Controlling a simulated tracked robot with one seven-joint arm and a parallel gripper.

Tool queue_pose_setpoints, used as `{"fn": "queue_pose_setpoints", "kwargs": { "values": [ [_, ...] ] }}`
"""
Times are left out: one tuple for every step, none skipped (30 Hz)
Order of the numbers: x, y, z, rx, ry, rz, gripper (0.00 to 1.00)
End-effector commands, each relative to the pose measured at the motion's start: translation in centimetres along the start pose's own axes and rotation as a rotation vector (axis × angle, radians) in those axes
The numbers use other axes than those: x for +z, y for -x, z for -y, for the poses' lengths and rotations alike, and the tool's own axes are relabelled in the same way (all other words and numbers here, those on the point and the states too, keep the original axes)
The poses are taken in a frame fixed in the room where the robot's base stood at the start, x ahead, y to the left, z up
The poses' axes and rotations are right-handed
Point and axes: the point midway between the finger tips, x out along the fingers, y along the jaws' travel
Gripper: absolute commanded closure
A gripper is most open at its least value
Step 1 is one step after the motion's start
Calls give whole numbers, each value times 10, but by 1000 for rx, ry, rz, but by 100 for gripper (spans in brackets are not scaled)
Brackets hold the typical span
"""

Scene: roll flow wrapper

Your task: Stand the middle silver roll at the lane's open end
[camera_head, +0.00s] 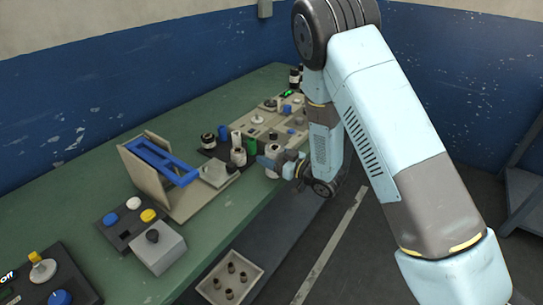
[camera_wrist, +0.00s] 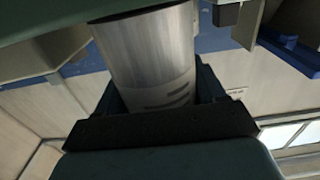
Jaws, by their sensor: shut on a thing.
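A silver roll (camera_wrist: 150,50) fills the middle of the wrist view, between the dark fingers of my gripper (camera_wrist: 158,85). My gripper is shut on it. In the head view my gripper (camera_head: 272,163) is low over the front edge of the green bench, and a pale roll (camera_head: 271,150) shows at its fingers. Another pale roll (camera_head: 238,156) stands just left of it, beside a green roll (camera_head: 251,146). Which roll is the middle one, and where the lane's open end lies, I cannot tell for sure. The underside of the held roll is hidden.
A beige wrapper frame with a blue top (camera_head: 160,158) stands left on the bench, a light plate (camera_head: 216,173) at its right. A button panel (camera_head: 130,218) and a grey box (camera_head: 158,248) stand in front. A bin (camera_head: 230,280) with several small parts sits below.

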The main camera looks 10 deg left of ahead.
Motion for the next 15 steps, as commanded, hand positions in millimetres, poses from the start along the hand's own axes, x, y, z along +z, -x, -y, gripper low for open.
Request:
{"fn": "queue_pose_setpoints", "kwargs": {
  "values": [
    [0,0,0,0,0,-1,75],
    [1,0,0,0,0,-1,75],
    [2,0,0,1,0,0,75],
    [2,0,0,0,0,1,28],
    [2,0,0,0,0,0,25],
    [2,0,0,0,0,1,21],
    [2,0,0,0,0,1,18],
    [2,0,0,0,0,0,15],
    [2,0,0,0,0,0,12],
    [2,0,0,0,0,0,9],
    [2,0,0,0,0,0,6],
    [2,0,0,0,0,0,5],
    [2,0,0,0,0,0,5],
    [2,0,0,0,0,0,5],
    [2,0,0,0,0,0,5]
  ]
}}
